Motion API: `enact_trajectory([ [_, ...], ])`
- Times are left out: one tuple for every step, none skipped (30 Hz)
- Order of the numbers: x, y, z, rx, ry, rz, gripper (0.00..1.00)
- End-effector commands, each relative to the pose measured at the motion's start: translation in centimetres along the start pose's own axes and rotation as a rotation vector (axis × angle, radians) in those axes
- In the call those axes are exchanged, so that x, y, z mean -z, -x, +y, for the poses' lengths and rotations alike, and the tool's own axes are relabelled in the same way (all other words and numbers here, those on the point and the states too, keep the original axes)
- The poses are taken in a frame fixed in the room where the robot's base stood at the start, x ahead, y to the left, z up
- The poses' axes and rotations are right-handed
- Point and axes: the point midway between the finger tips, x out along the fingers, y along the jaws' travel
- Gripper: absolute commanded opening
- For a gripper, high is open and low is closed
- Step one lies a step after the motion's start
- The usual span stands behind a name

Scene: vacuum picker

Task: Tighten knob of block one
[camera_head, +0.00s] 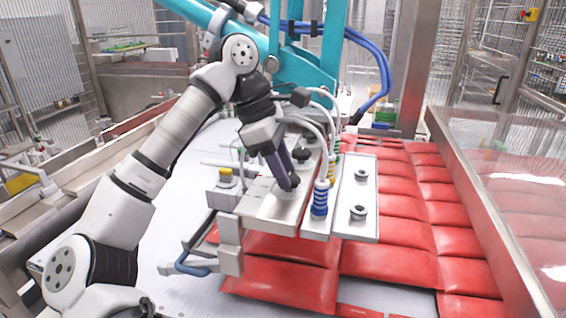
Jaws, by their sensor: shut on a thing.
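My gripper (287,183) points down onto the front metal plate of the vacuum picker block (262,212). Its dark purple fingers are shut on a dark knob (294,181) on top of that plate; the fingers hide much of the knob. Another black knob (301,154) stands just behind the gripper on the same block. I cannot tell from any label which block is block one.
A side plate (355,190) with two dark round fittings lies right of the block. A blue-and-white suction fitting (320,197) and white hoses stand close beside my gripper. Red packs (415,235) lie below. A teal frame (300,65) rises behind.

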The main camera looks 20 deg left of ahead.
Motion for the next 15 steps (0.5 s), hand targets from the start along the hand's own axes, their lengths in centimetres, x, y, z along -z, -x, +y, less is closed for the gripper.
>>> enact_trajectory([
  [-0.05,0.13,0.07,0.008,-0.02,-0.002,0.14],
  [-0.03,0.13,0.08,0.013,-0.032,-0.001,0.14],
  [-0.02,0.11,0.09,0.019,-0.047,-0.001,0.14],
  [-0.02,0.1,0.09,0.023,-0.056,-0.001,0.14],
  [-0.02,0.09,0.1,0.027,-0.065,-0.001,0.14],
  [-0.03,0.07,0.12,0.031,-0.075,-0.001,0.14],
  [-0.03,0.06,0.13,0.033,-0.081,-0.001,0.14],
  [-0.03,0.05,0.13,0.035,-0.087,0.0,0.14],
  [-0.03,0.04,0.14,0.038,-0.093,0.0,0.14],
  [-0.03,0.03,0.14,0.039,-0.097,0.0,0.14],
  [-0.02,0.02,0.15,0.04,-0.101,0.0,0.14],
  [-0.02,0.02,0.15,0.042,-0.104,0.0,0.14],
  [-0.01,0.01,0.15,0.042,-0.105,0.0,0.14],
  [-0.01,0.01,0.15,0.043,-0.106,0.0,0.14],
  [-0.01,0.0,0.15,0.043,-0.107,0.0,0.14],
])
